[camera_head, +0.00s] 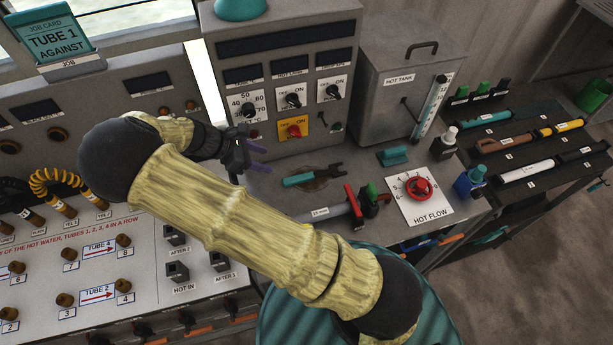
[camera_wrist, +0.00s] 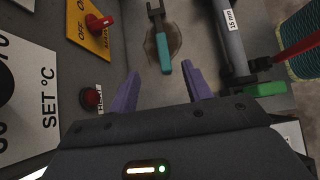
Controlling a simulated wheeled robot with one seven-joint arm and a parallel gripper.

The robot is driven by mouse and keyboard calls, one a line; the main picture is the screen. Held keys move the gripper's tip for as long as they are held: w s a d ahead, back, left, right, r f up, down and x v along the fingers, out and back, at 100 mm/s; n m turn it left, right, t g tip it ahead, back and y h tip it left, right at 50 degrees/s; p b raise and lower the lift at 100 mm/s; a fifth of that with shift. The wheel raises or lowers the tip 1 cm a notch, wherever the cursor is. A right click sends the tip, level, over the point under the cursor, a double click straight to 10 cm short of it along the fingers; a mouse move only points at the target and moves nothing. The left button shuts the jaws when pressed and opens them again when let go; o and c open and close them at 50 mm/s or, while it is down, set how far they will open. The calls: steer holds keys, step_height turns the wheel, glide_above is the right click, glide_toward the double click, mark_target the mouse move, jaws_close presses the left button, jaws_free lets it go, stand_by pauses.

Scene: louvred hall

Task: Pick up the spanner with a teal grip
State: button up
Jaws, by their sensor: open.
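The spanner with a teal grip (camera_head: 299,180) lies on the grey bench top over a brown stain, below the control box. Its dark open-ended head points right in the head view. In the wrist view the spanner (camera_wrist: 163,54) lies ahead of my gripper, with its teal grip nearer to me and its head at the top. My gripper (camera_head: 262,158) is to the left of the spanner in the head view. Its two purple fingers (camera_wrist: 158,88) are apart, with nothing between them, and the grip's end shows just beyond them.
A 15 mm pipe (camera_wrist: 232,40) with a red lever (camera_head: 353,202) and green part lies beside the spanner. The control box (camera_head: 290,85) with knobs stands behind. The hot tank (camera_head: 405,85) and red hot-flow knob (camera_head: 419,188) are to the right.

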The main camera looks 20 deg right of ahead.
steer(key=p, duration=0.4)
glide_toward(306, 175)
steer(key=d, duration=0.1)
steer(key=d+f, duration=0.1)
steer(key=shift+d+f, duration=0.2)
steer(key=shift+d, duration=0.2)
steer(key=shift+d+f, duration=0.15)
steer(key=shift+f, duration=0.15)
steer(key=shift+a+f+p+x, duration=0.1)
steer(key=shift+p+x, duration=0.7)
steer(key=shift+x, duration=0.5)
steer(key=shift+a+f+p+x, duration=0.15)
steer(key=shift+p+x, duration=0.65)
steer(key=shift+x, duration=0.45)
steer(key=shift+c, duration=0.4)
jaws_close()
